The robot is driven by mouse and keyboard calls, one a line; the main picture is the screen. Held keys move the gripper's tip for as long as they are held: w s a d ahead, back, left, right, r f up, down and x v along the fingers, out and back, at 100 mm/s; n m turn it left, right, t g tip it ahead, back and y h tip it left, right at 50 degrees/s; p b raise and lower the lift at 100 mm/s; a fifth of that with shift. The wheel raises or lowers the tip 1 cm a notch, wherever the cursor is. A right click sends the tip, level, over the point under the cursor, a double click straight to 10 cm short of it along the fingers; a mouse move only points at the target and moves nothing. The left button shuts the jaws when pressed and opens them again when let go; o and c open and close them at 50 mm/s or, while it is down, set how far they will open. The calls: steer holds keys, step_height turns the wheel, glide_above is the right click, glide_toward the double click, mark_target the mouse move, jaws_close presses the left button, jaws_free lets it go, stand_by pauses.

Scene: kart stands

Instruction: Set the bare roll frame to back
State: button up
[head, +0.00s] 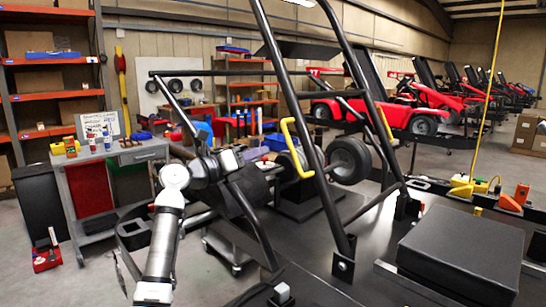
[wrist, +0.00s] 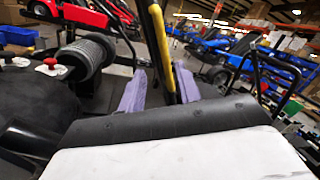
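The bare roll frame (head: 323,180) is a black tube frame with two long posts, standing tilted on bracketed feet on the dark kart deck in the head view. A yellow handle (head: 296,148) is fixed to its near post. In the wrist view a dark bar with a yellow part (wrist: 160,45) runs up between my pale purple fingers. My gripper (wrist: 160,88) is open, with the fingers apart on either side of that bar in the picture. I cannot tell whether the bar lies between the fingertips or beyond them.
A grey workbench (head: 140,155) stands at left. Black wheels (head: 350,160) sit behind the frame. A black box (head: 460,250) is on the deck at right, near a yellow hanging cable (head: 487,100). Red karts (head: 395,110) stand behind.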

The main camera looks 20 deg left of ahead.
steer(key=shift+b+v, duration=0.3)
steer(key=shift+v, duration=1.25)
